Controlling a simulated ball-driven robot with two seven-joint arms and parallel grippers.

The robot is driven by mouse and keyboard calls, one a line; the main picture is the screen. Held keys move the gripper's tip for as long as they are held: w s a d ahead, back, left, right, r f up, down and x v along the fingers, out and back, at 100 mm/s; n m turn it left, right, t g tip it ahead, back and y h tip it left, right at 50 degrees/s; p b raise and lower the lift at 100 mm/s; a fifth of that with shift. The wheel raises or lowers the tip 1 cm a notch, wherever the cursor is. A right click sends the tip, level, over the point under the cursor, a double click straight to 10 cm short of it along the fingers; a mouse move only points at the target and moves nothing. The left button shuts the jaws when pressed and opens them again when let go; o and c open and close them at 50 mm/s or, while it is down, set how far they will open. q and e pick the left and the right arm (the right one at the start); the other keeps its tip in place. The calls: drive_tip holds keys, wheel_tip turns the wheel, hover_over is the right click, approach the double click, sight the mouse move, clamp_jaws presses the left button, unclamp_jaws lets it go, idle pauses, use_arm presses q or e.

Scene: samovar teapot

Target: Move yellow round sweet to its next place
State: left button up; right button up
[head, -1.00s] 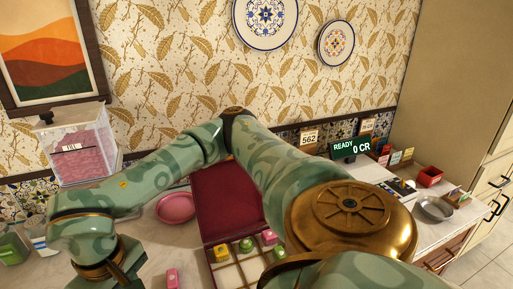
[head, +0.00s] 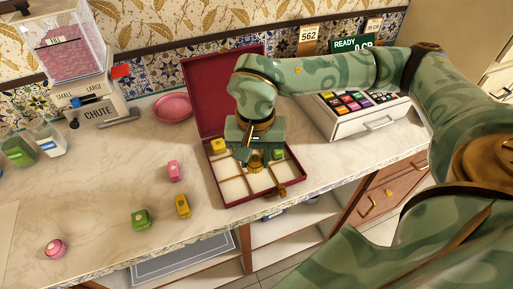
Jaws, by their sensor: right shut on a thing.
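My right gripper (head: 255,148) points down over the open dark red sweet box (head: 232,204). It is shut on what looks like the yellow round sweet (head: 256,161), a small golden shape just under the jaws, mostly hidden by the hand. I cannot tell whether it touches the box floor. A yellow sweet (head: 218,147) sits in the back left compartment and a green sweet (head: 278,153) near the right side. The front compartments look empty. The hand hides the middle of the back part. My left gripper is not in view.
Loose on the counter lie a pink sweet (head: 174,171), a yellow sweet (head: 182,206), a green sweet (head: 141,219) and a pink round sweet (head: 55,249). A pink plate (head: 173,108) and the chute dispenser (head: 97,105) stand behind. A cash register (head: 362,116) stands right of the box.

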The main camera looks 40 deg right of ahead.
drive_tip(key=w+d+f+b, duration=0.1)
drive_tip(key=w+f, duration=0.1)
drive_tip(key=w, duration=0.1)
drive_tip(key=w+d+f+b, duration=0.1)
drive_tip(key=w+d+f, duration=0.1)
drive_tip(key=w+f, duration=0.1)
drive_tip(key=w+d+f+b, duration=0.1)
drive_tip(key=w+d+f, duration=0.1)
drive_tip(key=f, duration=0.1)
drive_tip(key=shift+w, duration=0.4)
drive_tip(key=f, duration=0.1)
drive_tip(key=f+b, duration=0.1)
drive_tip(key=f, duration=0.2)
drive_tip(key=shift+w+d, duration=0.2)
drive_tip(key=shift+w, duration=0.05)
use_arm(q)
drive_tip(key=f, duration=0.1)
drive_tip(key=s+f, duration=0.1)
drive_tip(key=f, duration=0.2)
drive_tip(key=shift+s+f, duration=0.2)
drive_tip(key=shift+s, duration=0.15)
use_arm(e)
drive_tip(key=shift+r, duration=0.15)
drive_tip(key=o, duration=0.7)
